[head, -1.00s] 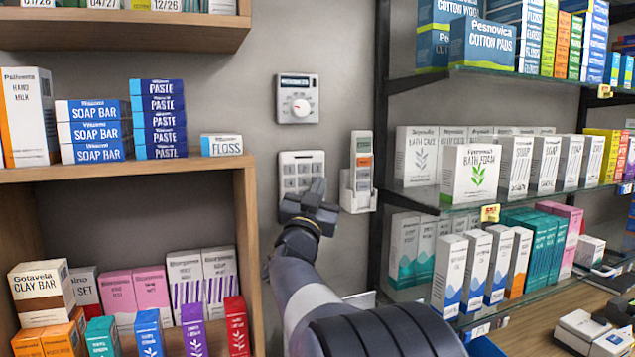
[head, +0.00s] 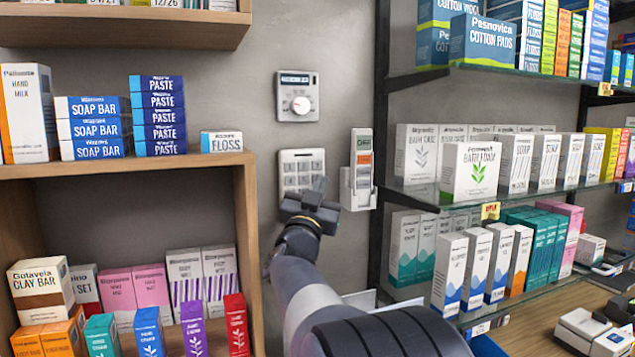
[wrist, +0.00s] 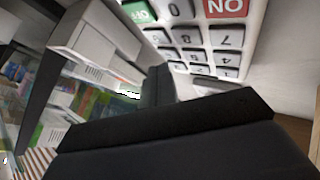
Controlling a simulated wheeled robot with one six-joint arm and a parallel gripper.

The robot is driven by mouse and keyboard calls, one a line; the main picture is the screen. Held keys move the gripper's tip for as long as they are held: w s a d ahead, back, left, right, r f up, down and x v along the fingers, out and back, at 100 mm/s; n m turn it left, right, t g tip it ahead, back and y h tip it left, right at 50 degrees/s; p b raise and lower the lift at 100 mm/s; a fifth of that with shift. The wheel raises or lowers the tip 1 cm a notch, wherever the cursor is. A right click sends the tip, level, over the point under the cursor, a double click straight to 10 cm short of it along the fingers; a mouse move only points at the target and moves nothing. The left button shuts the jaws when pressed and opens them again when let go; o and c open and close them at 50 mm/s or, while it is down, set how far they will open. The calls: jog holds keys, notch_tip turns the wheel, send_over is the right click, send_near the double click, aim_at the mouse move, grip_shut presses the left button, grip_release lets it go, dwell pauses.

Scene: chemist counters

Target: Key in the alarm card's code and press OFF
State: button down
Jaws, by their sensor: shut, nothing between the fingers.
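The alarm keypad (head: 301,157) is a pale wall panel with grey keys. In the wrist view the keypad (wrist: 205,40) appears upside down, with a green OFF key (wrist: 139,12), a red ON key (wrist: 226,8), a 0 key (wrist: 178,8) and dark-figured number keys. My gripper (head: 319,187) is shut and empty, in front of the keypad's lower right part and covering some keys. My gripper's dark finger (wrist: 158,85) also shows in the wrist view; I cannot tell whether it touches a key. I cannot make out a card with a readable code.
A dial thermostat (head: 297,97) is above the keypad. A wooden shelf (head: 244,245) stands left, and glass shelves (head: 470,207) with boxes stand right. A pale sheet-like edge (head: 360,299) shows behind my arm.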

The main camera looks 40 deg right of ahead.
jog(key=shift+s, duration=0.2)
jog(key=shift+s, duration=0.1)
jog(key=s+b, duration=0.1)
jog(key=s, duration=0.1)
jog(key=s+a, duration=0.1)
jog(key=s, duration=0.1)
jog(key=shift+s+a+b, duration=0.2)
jog(key=shift+s+b, duration=0.15)
jog(key=shift+b, duration=0.05)
dwell(2.4)
